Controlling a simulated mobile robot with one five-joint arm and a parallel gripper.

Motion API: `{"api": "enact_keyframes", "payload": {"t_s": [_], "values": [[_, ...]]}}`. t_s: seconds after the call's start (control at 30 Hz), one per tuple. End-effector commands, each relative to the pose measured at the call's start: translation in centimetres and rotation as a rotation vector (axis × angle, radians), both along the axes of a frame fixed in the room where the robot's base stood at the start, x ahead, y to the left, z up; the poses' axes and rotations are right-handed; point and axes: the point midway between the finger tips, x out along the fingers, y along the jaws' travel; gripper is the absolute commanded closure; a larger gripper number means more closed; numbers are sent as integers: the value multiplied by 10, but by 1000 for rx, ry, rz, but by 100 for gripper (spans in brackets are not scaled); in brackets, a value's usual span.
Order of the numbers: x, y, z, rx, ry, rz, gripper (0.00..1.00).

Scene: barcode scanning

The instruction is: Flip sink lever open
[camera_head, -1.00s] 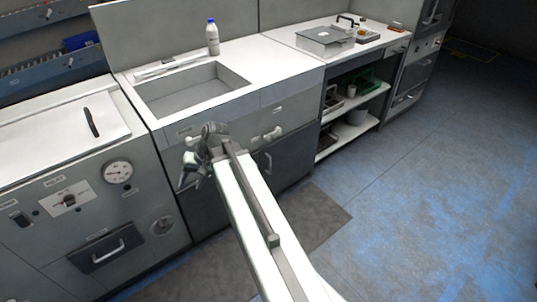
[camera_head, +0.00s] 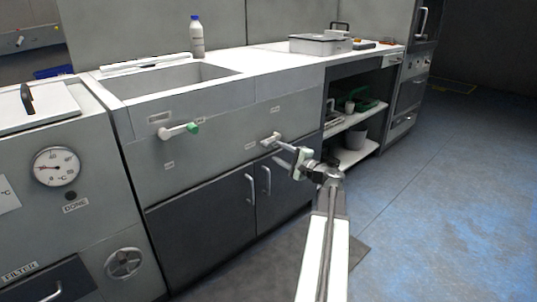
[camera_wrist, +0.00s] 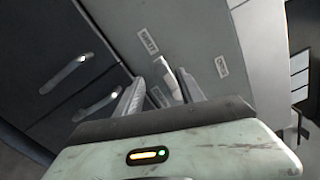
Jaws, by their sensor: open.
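The sink unit's grey front panel (camera_head: 226,124) carries two levers. The left lever (camera_head: 176,132) is pale with a green tip and points right. The right lever (camera_head: 270,138) is pale and sits near the panel's lower right. My gripper (camera_head: 284,147) is open at the right lever, its fingers reaching toward it from the right. In the wrist view, my gripper (camera_wrist: 160,92) has its fingers apart, with a pale piece, probably the right lever (camera_wrist: 171,78), showing between or just beyond them. I cannot tell whether they touch.
The sink basin (camera_head: 170,80) and a white bottle with a blue cap (camera_head: 197,37) are above the panel. Dark cabinet doors with handles (camera_head: 250,190) are below. An open shelf (camera_head: 352,122) stands to the right. The floor at right is clear.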

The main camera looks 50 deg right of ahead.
Motion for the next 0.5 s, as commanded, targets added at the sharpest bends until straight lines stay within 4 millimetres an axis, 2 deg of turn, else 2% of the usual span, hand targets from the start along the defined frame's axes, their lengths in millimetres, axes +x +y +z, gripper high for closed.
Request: {"api": "enact_keyframes", "payload": {"t_s": [0.33,0.5], "values": [[50,-14,1,-2,2,-13,55],[65,-15,1,-3,2,-15,55]]}}
